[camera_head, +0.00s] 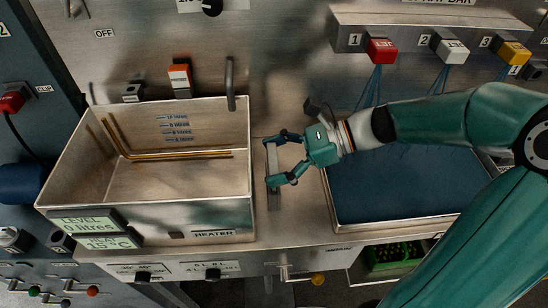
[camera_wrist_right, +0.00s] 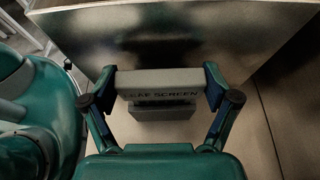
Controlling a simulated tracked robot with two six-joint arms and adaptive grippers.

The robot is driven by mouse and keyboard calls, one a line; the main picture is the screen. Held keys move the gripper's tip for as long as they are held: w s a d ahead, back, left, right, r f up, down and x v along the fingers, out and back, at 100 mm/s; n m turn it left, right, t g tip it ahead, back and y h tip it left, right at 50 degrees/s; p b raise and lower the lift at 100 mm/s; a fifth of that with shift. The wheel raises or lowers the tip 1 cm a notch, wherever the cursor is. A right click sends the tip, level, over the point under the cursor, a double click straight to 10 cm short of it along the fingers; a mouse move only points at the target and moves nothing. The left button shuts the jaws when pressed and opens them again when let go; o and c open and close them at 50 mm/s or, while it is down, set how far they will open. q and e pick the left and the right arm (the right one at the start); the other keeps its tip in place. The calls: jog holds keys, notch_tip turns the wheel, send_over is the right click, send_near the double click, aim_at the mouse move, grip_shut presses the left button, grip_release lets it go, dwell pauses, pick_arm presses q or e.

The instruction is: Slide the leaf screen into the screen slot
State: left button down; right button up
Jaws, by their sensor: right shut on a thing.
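The leaf screen (camera_head: 272,165) is a narrow grey piece between the metal tank and the blue-lined tray in the head view. In the right wrist view, its grey bar (camera_wrist_right: 162,83) carries partly readable lettering that ends in "SCREEN". My right gripper (camera_head: 271,161) is shut on the leaf screen, with one finger at each end of the bar. A second grey block (camera_wrist_right: 163,110) shows just below the bar; I cannot tell whether it is part of the screen. I cannot make out the screen slot in either view. My left gripper is not in view.
The open tank (camera_head: 150,225), with a copper-coloured rod inside, stands left of the gripper. The blue-lined tray (camera_head: 400,225) is to the right, partly under my right arm.

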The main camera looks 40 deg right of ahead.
jog(key=shift+f+b, duration=1)
jog(key=shift+f, duration=0.4)
jog(key=o, duration=1)
jog(key=shift+c, duration=0.2)
jog(key=shift+d+r, duration=0.1)
jog(key=v, duration=1.1)
jog(key=shift+s+d, duration=0.25)
jog(key=shift+d, duration=0.05)
jog(key=shift+s+r, duration=0.1)
